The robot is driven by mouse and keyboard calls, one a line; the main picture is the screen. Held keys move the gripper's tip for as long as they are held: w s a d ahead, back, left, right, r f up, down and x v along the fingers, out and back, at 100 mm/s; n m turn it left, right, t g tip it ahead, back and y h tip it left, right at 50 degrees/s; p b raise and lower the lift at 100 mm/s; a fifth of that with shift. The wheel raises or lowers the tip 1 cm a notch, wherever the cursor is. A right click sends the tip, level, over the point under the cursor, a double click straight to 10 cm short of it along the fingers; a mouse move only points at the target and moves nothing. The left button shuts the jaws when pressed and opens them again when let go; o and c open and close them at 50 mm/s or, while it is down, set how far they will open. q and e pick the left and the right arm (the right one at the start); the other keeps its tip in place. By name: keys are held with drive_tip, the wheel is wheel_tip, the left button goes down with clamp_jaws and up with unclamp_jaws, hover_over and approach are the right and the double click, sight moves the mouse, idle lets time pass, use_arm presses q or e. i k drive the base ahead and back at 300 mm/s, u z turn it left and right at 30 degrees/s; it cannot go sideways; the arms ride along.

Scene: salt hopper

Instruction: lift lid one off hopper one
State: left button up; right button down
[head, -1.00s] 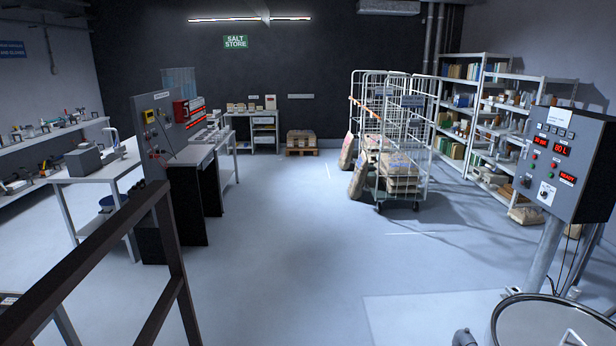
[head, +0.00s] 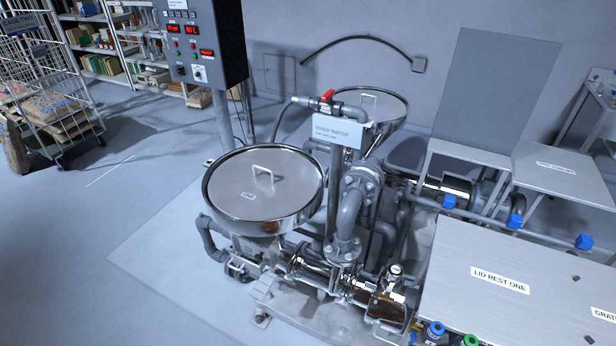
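Lid one (head: 240,185) is a round steel disc with a raised bar handle (head: 263,175) and a small white label. It lies flat on hopper one (head: 266,232), a round steel vessel on grey pipework at the picture's middle left. A steel table marked LID REST ONE (head: 500,280) stands at the lower right; its visible top near the label is bare. Neither of my grippers shows in the head view.
A second lidded hopper (head: 372,104) stands behind, beyond a red-handled valve (head: 328,96) and a rinse water sign (head: 338,131). A control panel (head: 203,42) on a post stands behind left. A wire cage trolley (head: 45,85) is far left. Floor at the lower left is clear.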

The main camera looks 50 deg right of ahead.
sight(268, 184)
drive_tip(key=z, duration=1.2)
drive_tip(key=i, duration=0.15)
